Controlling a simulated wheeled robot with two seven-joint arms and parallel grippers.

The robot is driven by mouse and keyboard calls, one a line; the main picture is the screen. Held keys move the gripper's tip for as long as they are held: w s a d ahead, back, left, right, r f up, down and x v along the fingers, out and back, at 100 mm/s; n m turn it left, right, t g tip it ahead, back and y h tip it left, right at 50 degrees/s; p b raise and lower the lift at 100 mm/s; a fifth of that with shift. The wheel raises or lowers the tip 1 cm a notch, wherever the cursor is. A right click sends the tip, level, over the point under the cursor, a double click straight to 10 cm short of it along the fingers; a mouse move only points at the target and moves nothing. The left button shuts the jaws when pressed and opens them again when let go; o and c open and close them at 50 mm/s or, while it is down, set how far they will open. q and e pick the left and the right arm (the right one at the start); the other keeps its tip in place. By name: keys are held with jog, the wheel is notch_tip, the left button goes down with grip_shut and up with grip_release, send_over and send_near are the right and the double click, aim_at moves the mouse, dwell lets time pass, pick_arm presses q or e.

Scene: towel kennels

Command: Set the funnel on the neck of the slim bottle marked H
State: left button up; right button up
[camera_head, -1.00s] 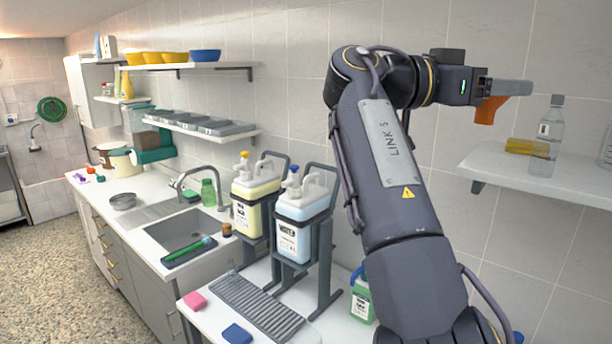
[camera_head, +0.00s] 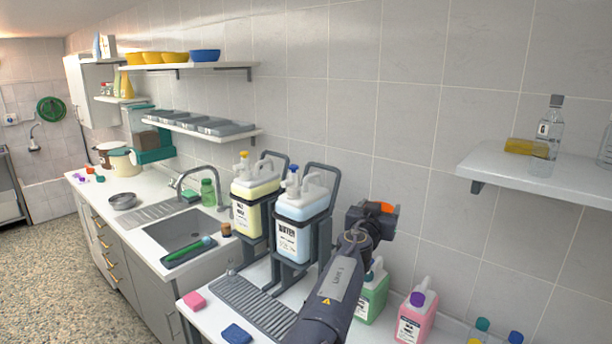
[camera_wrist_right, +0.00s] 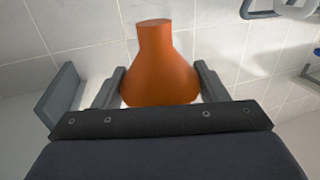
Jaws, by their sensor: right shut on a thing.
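The orange funnel (camera_head: 387,207) is held in my right gripper (camera_head: 384,214), low in front of the tiled wall, behind the counter bottles. In the right wrist view the funnel (camera_wrist_right: 161,70) sits between the two fingers of the right gripper (camera_wrist_right: 160,88), its narrow spout pointing away from the camera. A slim clear bottle (camera_head: 549,130) with a dark cap-like top stands upright on the right wall shelf, well away from the funnel. Its label is too small to read, so I cannot tell whether it is marked H. My left gripper is not in view.
Green (camera_head: 372,295) and pink (camera_head: 415,315) jugs stand close to my right arm. Two large dispensers (camera_head: 297,225) on stands are left of it. The wall between arm and shelf is clear.

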jog(key=s+a+f+n+t+y, duration=0.1)
jog(key=s+a+f+n+y, duration=0.2)
jog(key=f, duration=1.1)
jog(key=s+f+n+t+y, duration=0.1)
jog(key=s+f+n+y, duration=0.3)
jog(key=f, duration=1)
jog(key=s+d+m, duration=0.1)
jog(key=s+d, duration=0.2)
jog(key=s, duration=0.6)
jog(key=s+d+m, duration=0.1)
jog(key=s+d, duration=0.1)
jog(key=s, duration=0.7)
pick_arm(q)
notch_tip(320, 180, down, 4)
jog(key=b, duration=0.4)
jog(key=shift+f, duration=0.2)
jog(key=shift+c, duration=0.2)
pick_arm(e)
jog(key=shift+y, duration=0.4)
jog(key=f, duration=0.5)
jog(key=shift+w+d+f, duration=0.1)
jog(key=shift+w, duration=0.3)
